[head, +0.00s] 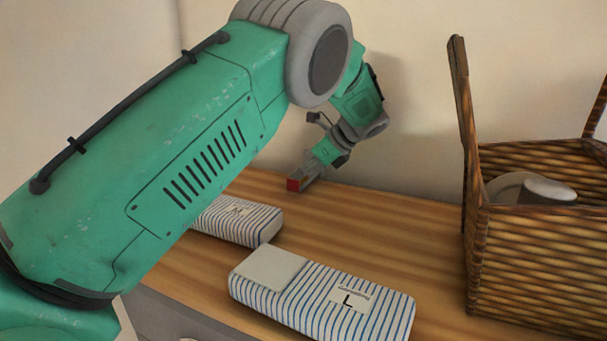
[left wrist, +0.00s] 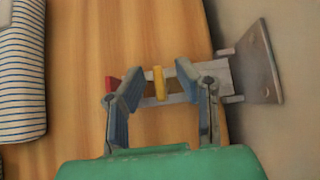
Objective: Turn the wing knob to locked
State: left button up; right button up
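A yellow upright piece (left wrist: 159,83), which looks like the wing knob, stands on a grey metal bar between the fingers of my left gripper (left wrist: 157,88). The fingers are apart, one on each side of it, and I see a gap on both sides. A red end piece (left wrist: 112,84) sits at the left of the bar, and a grey plate (left wrist: 258,62) is at its right by the wall. In the head view my left gripper (head: 312,174) is low over the wooden top by the red piece (head: 293,185); the yellow piece is hidden there. My right gripper is not in view.
Two striped cases, one marked M (head: 236,217) and one marked L (head: 322,293), lie on the wooden top (head: 400,230). A wicker basket (head: 535,255) holding a pale item stands at the right. The wall is close behind the bar.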

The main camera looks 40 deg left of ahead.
pick_arm(q)
jog(key=v, duration=1.2)
jog(key=shift+w+f, duration=0.1)
jog(key=shift+w, duration=0.05)
jog(key=shift+a, duration=0.1)
